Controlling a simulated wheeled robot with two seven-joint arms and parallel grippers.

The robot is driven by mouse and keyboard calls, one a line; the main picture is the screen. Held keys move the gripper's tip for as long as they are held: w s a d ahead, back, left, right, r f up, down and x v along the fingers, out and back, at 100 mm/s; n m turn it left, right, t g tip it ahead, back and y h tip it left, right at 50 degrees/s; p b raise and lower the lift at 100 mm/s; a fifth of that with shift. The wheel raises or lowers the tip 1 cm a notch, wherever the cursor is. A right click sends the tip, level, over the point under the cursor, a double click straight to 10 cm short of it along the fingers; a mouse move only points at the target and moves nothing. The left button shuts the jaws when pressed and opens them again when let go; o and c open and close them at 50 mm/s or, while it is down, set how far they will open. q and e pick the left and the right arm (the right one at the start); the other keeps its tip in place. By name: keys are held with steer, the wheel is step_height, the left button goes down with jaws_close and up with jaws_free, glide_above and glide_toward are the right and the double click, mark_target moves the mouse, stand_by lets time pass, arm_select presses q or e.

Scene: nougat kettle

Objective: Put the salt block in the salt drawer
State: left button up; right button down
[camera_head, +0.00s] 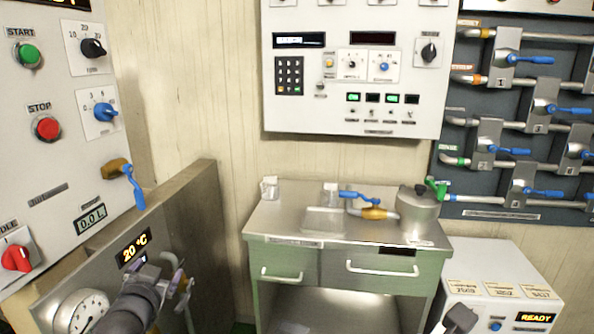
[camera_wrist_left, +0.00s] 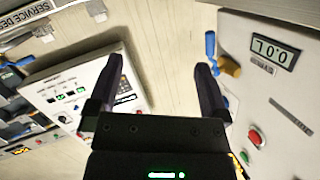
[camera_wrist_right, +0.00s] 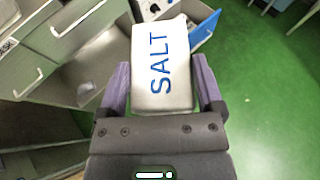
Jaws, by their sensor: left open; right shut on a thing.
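The salt block (camera_wrist_right: 160,66) is a white block with blue SALT lettering. My right gripper (camera_wrist_right: 160,88) is shut on it, one purple finger at each side. In the head view the block is not clearly seen. The green-fronted cabinet (camera_head: 346,298) has two drawers side by side, a left drawer (camera_head: 290,262) and a wider right drawer (camera_head: 350,281); both look shut. Their labels are too small to read, so I cannot tell which is the salt drawer. My left gripper (camera_head: 165,276) is open and empty at lower left; its spread fingers also show in the left wrist view (camera_wrist_left: 160,85).
On the cabinet top (camera_head: 280,222) stand a lidded metal kettle (camera_head: 418,212), a blue-handled valve (camera_head: 365,203) and small clear containers (camera_head: 270,188). A white READY box (camera_head: 480,275) stands at right. A brown panel (camera_head: 190,230) rises beside my left arm. Green floor (camera_wrist_right: 265,80) is open at right.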

arm_select(q)
steer(key=s+d+f+g, duration=0.1)
steer(key=s+f+g, duration=0.1)
steer(key=s+f, duration=0.65)
steer(key=s+d+f+g+h, duration=0.1)
steer(key=s+f+g, duration=0.3)
steer(key=f, duration=0.8)
steer(key=s+d+f+g, duration=0.1)
steer(key=s+f, duration=0.6)
steer(key=f, duration=0.3)
steer(key=s+d+f+g, duration=0.1)
steer(key=s+f+g, duration=0.2)
steer(key=s, duration=0.9)
steer(key=s+f+g, duration=0.3)
steer(key=s+f, duration=0.1)
steer(key=s, duration=0.9)
steer(key=s+d+f+g, duration=0.1)
steer(key=s+f+g, duration=0.2)
steer(key=s, duration=1)
steer(key=shift+d+f, duration=0.3)
steer(key=shift+f, duration=0.3)
arm_select(e)
steer(key=s+a+r+n+t+y, duration=0.1)
steer(key=s+a+n+t+y, duration=0.1)
steer(key=s+a+n+y, duration=0.1)
steer(key=shift+s+a+r+n+t, duration=0.35)
steer(key=shift+a+n+t, duration=0.05)
steer(key=shift+a, duration=0.35)
